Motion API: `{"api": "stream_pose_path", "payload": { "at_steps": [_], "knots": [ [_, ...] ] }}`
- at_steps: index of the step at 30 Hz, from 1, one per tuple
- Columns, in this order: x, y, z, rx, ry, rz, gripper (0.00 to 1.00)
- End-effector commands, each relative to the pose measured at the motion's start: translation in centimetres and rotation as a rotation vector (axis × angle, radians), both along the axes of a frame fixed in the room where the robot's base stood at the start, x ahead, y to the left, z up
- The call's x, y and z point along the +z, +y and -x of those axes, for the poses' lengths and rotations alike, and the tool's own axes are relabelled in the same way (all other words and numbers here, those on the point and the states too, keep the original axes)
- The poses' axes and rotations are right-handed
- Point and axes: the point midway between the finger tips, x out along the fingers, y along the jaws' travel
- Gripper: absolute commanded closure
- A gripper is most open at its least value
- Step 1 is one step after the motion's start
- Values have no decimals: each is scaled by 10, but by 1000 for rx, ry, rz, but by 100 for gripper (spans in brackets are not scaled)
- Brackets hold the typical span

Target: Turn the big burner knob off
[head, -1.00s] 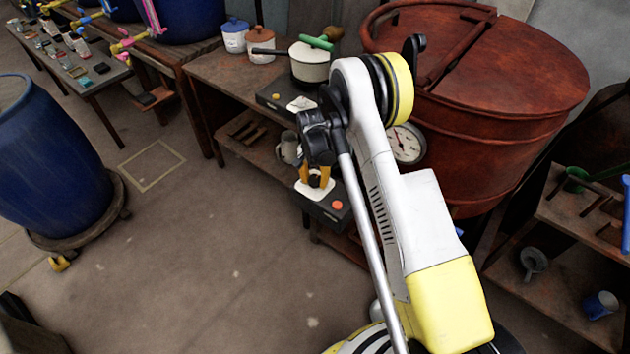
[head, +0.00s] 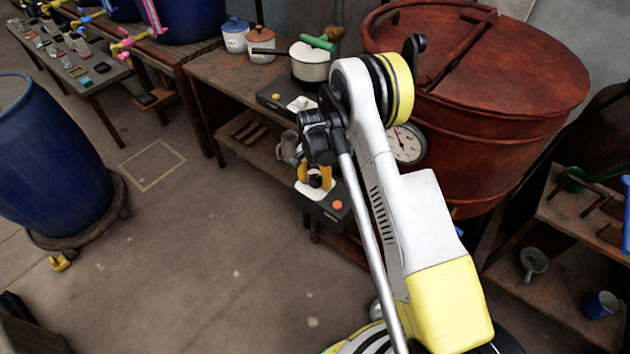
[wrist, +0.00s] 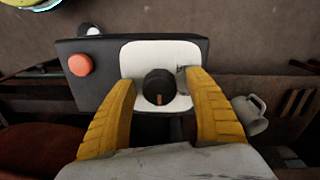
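The black burner knob (wrist: 158,88) sits on a white plate (wrist: 182,54) in the wrist view, with an orange-brown mark pointing toward the bottom of the picture. The plate is on a dark control box (wrist: 101,54) with an orange button (wrist: 80,65). My gripper (wrist: 158,78) is open, one yellow finger on each side of the knob, with gaps showing between fingers and knob. In the head view my gripper (head: 314,174) is over the box (head: 327,212), which stands in front of the large red vat (head: 470,100). The knob is small and partly hidden there.
A second dark burner (head: 272,97) with a white pot (head: 311,66) stands on the wooden bench behind. A dial gauge (head: 406,144) is on the vat, close to my arm. A grey mug (wrist: 250,114) is near the right finger. Floor to the left is open.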

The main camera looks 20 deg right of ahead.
Motion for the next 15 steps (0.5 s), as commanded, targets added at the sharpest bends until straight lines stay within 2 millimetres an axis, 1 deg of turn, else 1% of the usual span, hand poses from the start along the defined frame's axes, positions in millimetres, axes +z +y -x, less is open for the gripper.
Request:
{"api": "stream_pose_path", "payload": {
  "at_steps": [5, 8, 11, 15],
  "knots": [
    [2, 0, 0, 0, -1, 1, 38],
    [12, 0, -1, 0, -1, 1, 38],
    [31, 1, -1, 0, -1, 1, 38],
    [64, 1, -1, 0, -1, 1, 38]
  ]
}}
